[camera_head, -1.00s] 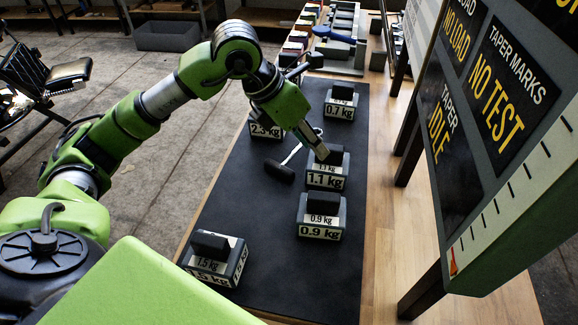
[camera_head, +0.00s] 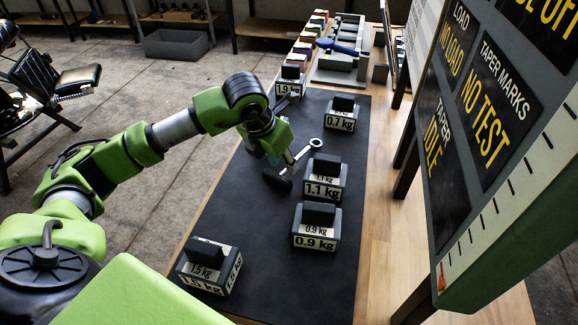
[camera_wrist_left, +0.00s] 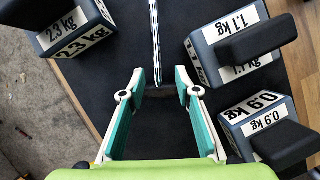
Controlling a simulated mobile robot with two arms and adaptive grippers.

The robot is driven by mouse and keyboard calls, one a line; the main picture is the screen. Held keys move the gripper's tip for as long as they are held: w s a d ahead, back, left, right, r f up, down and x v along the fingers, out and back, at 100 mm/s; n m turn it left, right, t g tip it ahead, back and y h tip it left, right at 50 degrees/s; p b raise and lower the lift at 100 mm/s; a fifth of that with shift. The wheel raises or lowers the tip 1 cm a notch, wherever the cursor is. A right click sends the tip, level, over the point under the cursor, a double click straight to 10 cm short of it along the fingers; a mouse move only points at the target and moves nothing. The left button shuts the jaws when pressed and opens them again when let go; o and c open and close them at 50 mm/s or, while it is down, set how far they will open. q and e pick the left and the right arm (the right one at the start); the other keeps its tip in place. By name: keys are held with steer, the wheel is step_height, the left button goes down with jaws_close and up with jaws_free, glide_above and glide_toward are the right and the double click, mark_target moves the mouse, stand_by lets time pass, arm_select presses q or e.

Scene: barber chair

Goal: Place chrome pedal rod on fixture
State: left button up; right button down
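The chrome pedal rod (camera_head: 301,155) lies on the black mat, with a ring at its far end and a black pedal pad (camera_head: 278,180) at its near end. My left gripper (camera_head: 288,163) is above the pad end, pointing down. In the left wrist view the open fingers (camera_wrist_left: 159,84) stand on both sides of the dark pad (camera_wrist_left: 160,93), with gaps visible; the rod (camera_wrist_left: 155,40) runs away toward the top. Whether the fingers are at the pad's height is unclear. A grey fixture-like block with a blue part (camera_head: 340,62) stands at the far end; I cannot tell whether it is the fixture.
The 1.1 kg weight (camera_head: 323,189) and 0.9 kg weight (camera_head: 315,241) stand right of the rod. The 1.5 kg (camera_head: 204,278), 0.7 kg (camera_head: 340,124) and 2.3 kg (camera_wrist_left: 76,40) weights are also on the mat. A large tester panel (camera_head: 490,130) rises at right.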

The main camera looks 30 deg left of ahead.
mark_target(299, 159)
arm_select(q)
steer(key=x, duration=0.3)
steer(key=shift+w+a+f+p, duration=0.15)
steer(key=shift+w+f+p, duration=0.1)
steer(key=shift+f+p, duration=0.1)
steer(key=shift+r, duration=0.1)
jaws_close()
steer(key=shift+r, duration=0.1)
